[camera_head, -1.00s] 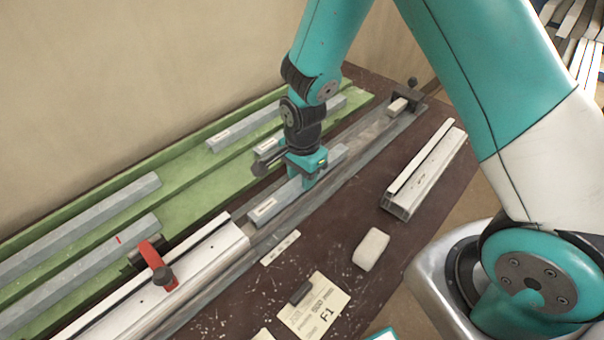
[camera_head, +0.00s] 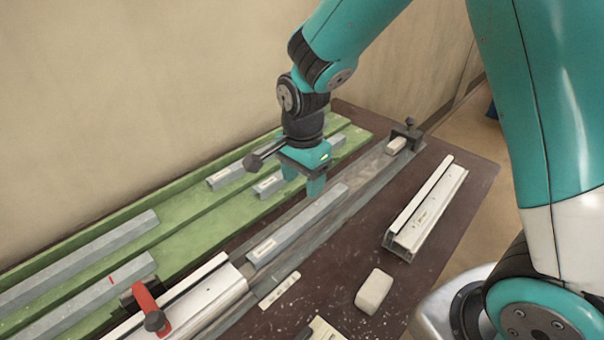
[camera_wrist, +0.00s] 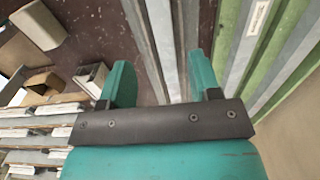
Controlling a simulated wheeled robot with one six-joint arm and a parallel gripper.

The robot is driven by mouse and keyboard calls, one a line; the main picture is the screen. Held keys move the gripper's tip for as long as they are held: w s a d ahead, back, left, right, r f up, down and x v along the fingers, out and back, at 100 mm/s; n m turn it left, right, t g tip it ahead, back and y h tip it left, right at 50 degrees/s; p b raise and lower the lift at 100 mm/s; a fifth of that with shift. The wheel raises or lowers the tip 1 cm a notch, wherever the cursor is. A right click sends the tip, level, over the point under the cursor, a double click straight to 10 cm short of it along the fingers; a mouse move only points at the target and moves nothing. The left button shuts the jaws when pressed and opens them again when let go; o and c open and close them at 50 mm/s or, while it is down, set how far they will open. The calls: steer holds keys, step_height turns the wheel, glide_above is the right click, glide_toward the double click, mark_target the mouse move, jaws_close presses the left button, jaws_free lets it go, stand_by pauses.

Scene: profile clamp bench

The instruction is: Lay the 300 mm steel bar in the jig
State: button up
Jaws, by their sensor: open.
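A grey steel bar (camera_head: 297,226) with a small pale label lies lengthwise in the long grey jig channel (camera_head: 352,172), to the right of the clamped white profile. My gripper (camera_head: 302,186) is open and empty, raised just above and behind the bar's upper part, apart from it. In the wrist view my gripper (camera_wrist: 158,85) has its two teal fingers spread, with long grey rails between and beyond them.
A green rack (camera_head: 190,217) with several grey bars stands behind the jig. A red-handled clamp (camera_head: 151,306) is at the left on a white profile (camera_head: 190,300). Another white profile (camera_head: 425,212) and a pale block (camera_head: 373,291) lie on the dark bench in front.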

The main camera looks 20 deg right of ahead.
steer(key=s+a+r+n+y, duration=0.2)
steer(key=s+r+n, duration=0.5)
steer(key=s+n, duration=0.3)
steer(key=s+a+r+n+y, duration=0.2)
steer(key=s+r+n, duration=0.5)
steer(key=s+n, duration=0.3)
steer(key=shift+a+n, duration=0.4)
